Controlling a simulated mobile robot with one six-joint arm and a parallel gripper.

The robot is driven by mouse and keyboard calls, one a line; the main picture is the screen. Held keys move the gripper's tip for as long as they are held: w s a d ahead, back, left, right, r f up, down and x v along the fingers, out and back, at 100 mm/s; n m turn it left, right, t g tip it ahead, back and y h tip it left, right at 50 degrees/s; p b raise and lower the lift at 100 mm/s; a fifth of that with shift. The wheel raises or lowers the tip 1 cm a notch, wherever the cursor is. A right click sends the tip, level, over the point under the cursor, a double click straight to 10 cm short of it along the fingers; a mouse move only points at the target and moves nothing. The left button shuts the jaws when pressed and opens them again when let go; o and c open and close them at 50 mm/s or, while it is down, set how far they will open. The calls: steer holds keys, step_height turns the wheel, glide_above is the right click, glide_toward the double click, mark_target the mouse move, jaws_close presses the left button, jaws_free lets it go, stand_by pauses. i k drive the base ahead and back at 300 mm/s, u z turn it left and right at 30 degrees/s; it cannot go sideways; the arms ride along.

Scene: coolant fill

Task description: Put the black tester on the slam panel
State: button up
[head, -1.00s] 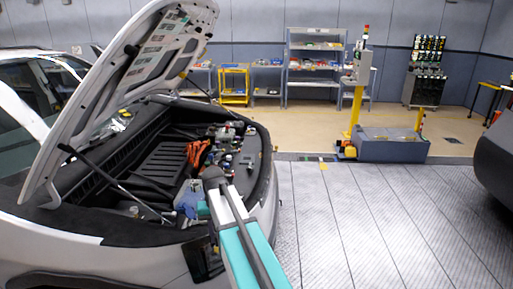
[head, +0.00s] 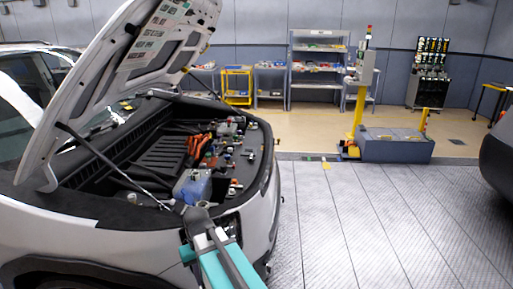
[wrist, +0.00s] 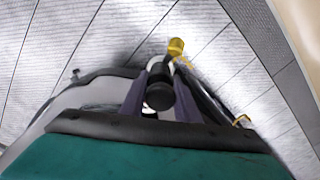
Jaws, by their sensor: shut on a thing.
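My gripper (wrist: 160,98) is in the wrist view, its two grey-purple fingers closed on a black, round-ended thing (wrist: 158,94), seemingly the black tester. The held thing is above the floor beside a pale curved edge. In the head view my arm comes up from the bottom middle to the car's front corner; the fingers and the held thing cannot be made out there. The slam panel (head: 262,166) seems to be the dark strip along the front of the open engine bay, with small bottles and caps near it.
The raised hood (head: 125,65) and its strut hang over the bay. A bluish-white reservoir (head: 193,187) sits in the near corner of the bay, close to my arm. A blurred yellow-ended thing (wrist: 175,47) shows beyond the fingers.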

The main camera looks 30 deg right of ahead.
mark_target(256, 134)
steer(key=z, duration=2.15)
steer(key=i, duration=2.15)
steer(key=u, duration=0.05)
